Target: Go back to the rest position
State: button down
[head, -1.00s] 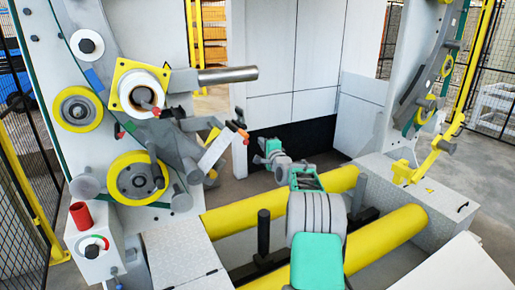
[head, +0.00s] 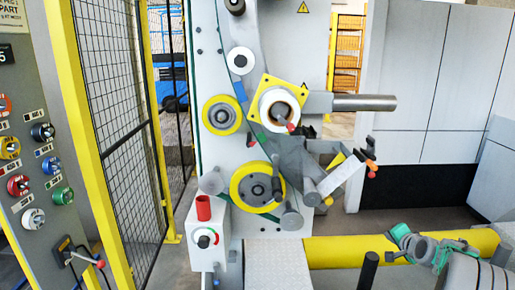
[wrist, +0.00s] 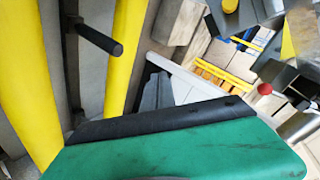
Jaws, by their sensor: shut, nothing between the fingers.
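My gripper (head: 394,246) shows at the lower right of the head view, at the end of my grey and teal arm. It appears shut and empty. It is in front of the yellow roller (head: 340,252) and to the right of the wrapping machine's arm parts. In the wrist view, a green part with a black edge (wrist: 180,145), seemingly my own, fills the bottom. The fingertips are not clear there.
A panel with coloured knobs (head: 40,160) stands at the left, beside a mesh fence (head: 115,110). A black post (head: 368,270) stands near the roller.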

jog(key=s+a+f+n+g+y, duration=0.1)
jog(key=s+a+f+n+g, duration=0.3)
jog(key=s+f, duration=0.7)
jog(key=s+a+f+n+g+y, duration=0.1)
jog(key=s+a+f+g, duration=0.15)
jog(key=s, duration=0.35)
jog(key=s+a+f+g, duration=0.1)
jog(key=s+a+g, duration=0.25)
jog(key=s, duration=0.25)
jog(key=s+a+r+n+g, duration=0.25)
jog(key=s+a+r, duration=0.25)
jog(key=s+a, duration=0.5)
jog(key=w+a+r+n+t, duration=0.2)
jog(key=a+r+n+t, duration=0.2)
jog(key=a+r, duration=0.6)
jog(key=a+n, duration=0.1)
jog(key=a, duration=0.2)
jog(key=shift+w+a+r+p, duration=0.2)
jog(key=shift+w+r+p, duration=0.05)
jog(key=shift+w+p, duration=0.05)
